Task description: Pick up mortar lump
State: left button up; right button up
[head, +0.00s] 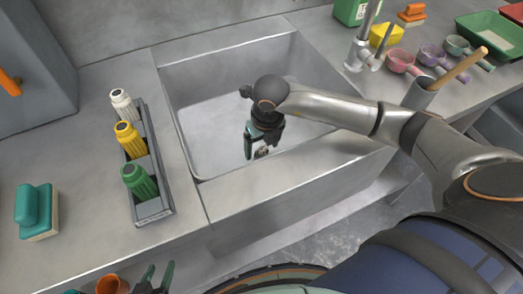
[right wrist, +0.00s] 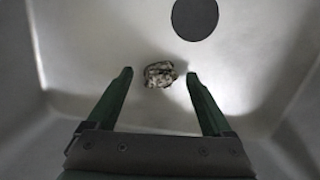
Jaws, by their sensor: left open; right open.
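The mortar lump (right wrist: 159,74) is a small, rough, grey-brown piece on the sink floor in the right wrist view. In the head view a bit of it (head: 262,152) shows beside my right gripper (head: 255,145), near the sink's front wall. My right gripper is open and empty. In the right wrist view its two green fingers (right wrist: 160,75) are spread, with the lump between and slightly beyond their tips, not held. My left gripper (head: 155,278) is open at the bottom edge of the head view, in front of the counter and away from the sink.
The grey sink (head: 195,130) has walls around my right gripper. A round dark drain (right wrist: 195,17) lies beyond the lump. A rack (head: 168,211) with three bottles stands left of the sink. A faucet (head: 359,55), scoops and a green tray (head: 487,32) stand right.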

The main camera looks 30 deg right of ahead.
jog(key=shift+f, duration=0.2)
jog(key=shift+w, duration=0.1)
grip_shut()
dwell(0.5)
